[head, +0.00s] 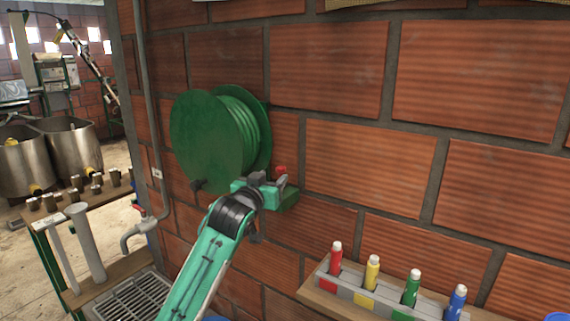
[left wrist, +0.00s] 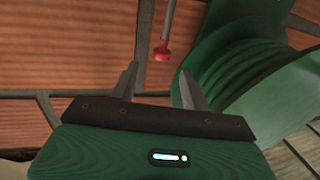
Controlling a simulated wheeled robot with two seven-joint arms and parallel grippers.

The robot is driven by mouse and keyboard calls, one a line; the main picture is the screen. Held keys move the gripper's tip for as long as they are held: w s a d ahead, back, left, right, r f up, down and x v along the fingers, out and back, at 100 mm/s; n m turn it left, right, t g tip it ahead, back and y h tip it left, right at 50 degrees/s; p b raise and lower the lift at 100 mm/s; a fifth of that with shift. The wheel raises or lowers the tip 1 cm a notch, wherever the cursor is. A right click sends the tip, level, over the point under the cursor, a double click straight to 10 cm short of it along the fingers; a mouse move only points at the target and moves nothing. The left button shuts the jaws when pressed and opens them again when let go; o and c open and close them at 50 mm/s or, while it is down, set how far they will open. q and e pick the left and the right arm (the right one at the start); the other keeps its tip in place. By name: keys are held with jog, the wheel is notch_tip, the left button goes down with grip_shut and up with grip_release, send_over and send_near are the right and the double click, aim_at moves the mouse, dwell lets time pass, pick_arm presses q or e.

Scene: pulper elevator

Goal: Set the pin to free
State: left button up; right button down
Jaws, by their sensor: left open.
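The pin has a red knob (head: 281,169) and sits at the lower right of the green hose reel (head: 215,135) on the brick wall. In the left wrist view the red knob (left wrist: 161,50) hangs on a thin metal rod, just beyond and between my fingertips, not touching them. My left gripper (head: 275,180) is open and empty right beside the knob; its fingers also show in the left wrist view (left wrist: 156,85). The reel (left wrist: 245,70) fills the right of that view. The pin's seat is partly hidden. My right gripper is out of view.
A wooden shelf (head: 310,292) at the lower right holds a rack of red, yellow, green and blue markers. A grey pipe with a red-handled tap (head: 138,208) runs down the wall at left, above a drain grate (head: 133,297). The wall right of the reel is bare.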

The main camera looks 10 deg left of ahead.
aim_at(279, 170)
pick_arm(q)
jog(key=w, duration=0.2)
jog(key=w+p, duration=0.1)
jog(key=w, duration=0.2)
jog(key=w+d+p, duration=0.1)
jog(key=w, duration=0.2)
jog(key=shift+r, duration=0.1)
jog(key=shift+w+d+p, duration=0.1)
jog(key=shift+w+p, duration=0.25)
jog(key=shift+w, duration=0.2)
jog(key=shift+w+d, duration=0.1)
jog(key=shift+w, duration=0.1)
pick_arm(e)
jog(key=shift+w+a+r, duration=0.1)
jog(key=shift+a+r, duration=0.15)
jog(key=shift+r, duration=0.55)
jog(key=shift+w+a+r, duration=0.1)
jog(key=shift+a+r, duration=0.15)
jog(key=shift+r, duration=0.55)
pick_arm(q)
jog(key=shift+c, duration=0.5)
